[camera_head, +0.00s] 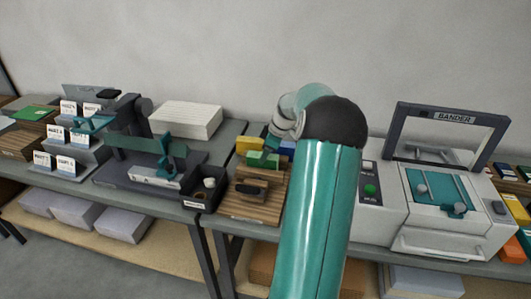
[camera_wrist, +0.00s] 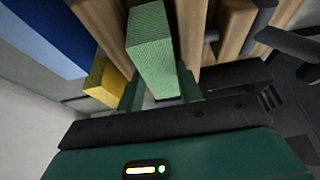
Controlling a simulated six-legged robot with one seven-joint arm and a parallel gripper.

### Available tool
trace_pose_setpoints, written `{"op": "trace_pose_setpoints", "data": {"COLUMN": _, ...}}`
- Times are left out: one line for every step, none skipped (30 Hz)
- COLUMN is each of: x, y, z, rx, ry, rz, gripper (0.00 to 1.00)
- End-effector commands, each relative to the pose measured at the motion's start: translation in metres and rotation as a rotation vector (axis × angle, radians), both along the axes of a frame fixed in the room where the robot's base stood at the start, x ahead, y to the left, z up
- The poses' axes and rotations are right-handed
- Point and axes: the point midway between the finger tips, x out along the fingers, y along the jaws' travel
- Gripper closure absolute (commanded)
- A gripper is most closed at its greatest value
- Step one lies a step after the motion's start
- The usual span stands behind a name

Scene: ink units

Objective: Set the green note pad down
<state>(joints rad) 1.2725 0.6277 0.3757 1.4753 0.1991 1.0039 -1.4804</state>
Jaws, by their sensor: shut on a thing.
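The green note pad (camera_wrist: 152,45) is a textured green block in the wrist view. It sits between the two teal fingers of my gripper (camera_wrist: 160,88), which is shut on it. The pad is over or among wooden slats (camera_wrist: 190,25); I cannot tell whether its underside touches them. In the head view, green (camera_head: 255,159) shows at the back of a slatted wooden stand (camera_head: 240,207), left of my arm. My arm and wrist partly hide that area.
A yellow block (camera_wrist: 103,82) and a blue block (camera_wrist: 45,35) lie close to the pad. A dark-handled item (camera_head: 250,189) rests on the stand's front. A black caddy (camera_head: 200,200) is to the left, and a white machine (camera_head: 455,220) with a BANDER frame (camera_head: 490,140) is to the right.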

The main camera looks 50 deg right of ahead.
Motion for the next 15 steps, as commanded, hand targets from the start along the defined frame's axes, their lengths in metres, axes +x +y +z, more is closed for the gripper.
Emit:
{"op": "trace_pose_setpoints", "data": {"x": 0.0001, "y": -0.0001, "z": -0.0009, "rx": 0.000, "ry": 0.000, "rz": 0.000, "gripper": 1.00}}
{"op": "trace_pose_setpoints", "data": {"x": 0.0001, "y": 0.0001, "z": -0.0014, "rx": 0.000, "ry": 0.000, "rz": 0.000, "gripper": 1.00}}
{"op": "trace_pose_setpoints", "data": {"x": 0.0001, "y": -0.0001, "z": -0.0020, "rx": 0.000, "ry": 0.000, "rz": 0.000, "gripper": 1.00}}
{"op": "trace_pose_setpoints", "data": {"x": 0.0001, "y": -0.0001, "z": -0.0026, "rx": 0.000, "ry": 0.000, "rz": 0.000, "gripper": 1.00}}
{"op": "trace_pose_setpoints", "data": {"x": 0.0001, "y": -0.0001, "z": -0.0031, "rx": 0.000, "ry": 0.000, "rz": 0.000, "gripper": 1.00}}
{"op": "trace_pose_setpoints", "data": {"x": 0.0001, "y": 0.0000, "z": -0.0039, "rx": 0.000, "ry": 0.000, "rz": 0.000, "gripper": 1.00}}
{"op": "trace_pose_setpoints", "data": {"x": 0.0000, "y": 0.0000, "z": -0.0043, "rx": 0.000, "ry": 0.000, "rz": 0.000, "gripper": 1.00}}
{"op": "trace_pose_setpoints", "data": {"x": 0.0001, "y": 0.0000, "z": -0.0048, "rx": 0.000, "ry": 0.000, "rz": 0.000, "gripper": 1.00}}
{"op": "trace_pose_setpoints", "data": {"x": 0.0000, "y": 0.0000, "z": -0.0056, "rx": 0.000, "ry": 0.000, "rz": 0.000, "gripper": 1.00}}
{"op": "trace_pose_setpoints", "data": {"x": 0.0000, "y": 0.0000, "z": -0.0061, "rx": 0.000, "ry": 0.000, "rz": 0.000, "gripper": 1.00}}
{"op": "trace_pose_setpoints", "data": {"x": 0.0000, "y": 0.0001, "z": -0.0067, "rx": 0.000, "ry": 0.000, "rz": 0.000, "gripper": 1.00}}
{"op": "trace_pose_setpoints", "data": {"x": 0.0000, "y": 0.0001, "z": -0.0074, "rx": 0.000, "ry": 0.000, "rz": 0.000, "gripper": 1.00}}
{"op": "trace_pose_setpoints", "data": {"x": 0.0000, "y": 0.0001, "z": -0.0079, "rx": 0.000, "ry": 0.000, "rz": 0.000, "gripper": 1.00}}
{"op": "trace_pose_setpoints", "data": {"x": 0.0000, "y": 0.0001, "z": -0.0084, "rx": 0.000, "ry": 0.000, "rz": 0.000, "gripper": 1.00}}
{"op": "trace_pose_setpoints", "data": {"x": 0.0000, "y": 0.0000, "z": -0.0080, "rx": 0.000, "ry": 0.000, "rz": 0.000, "gripper": 0.56}}
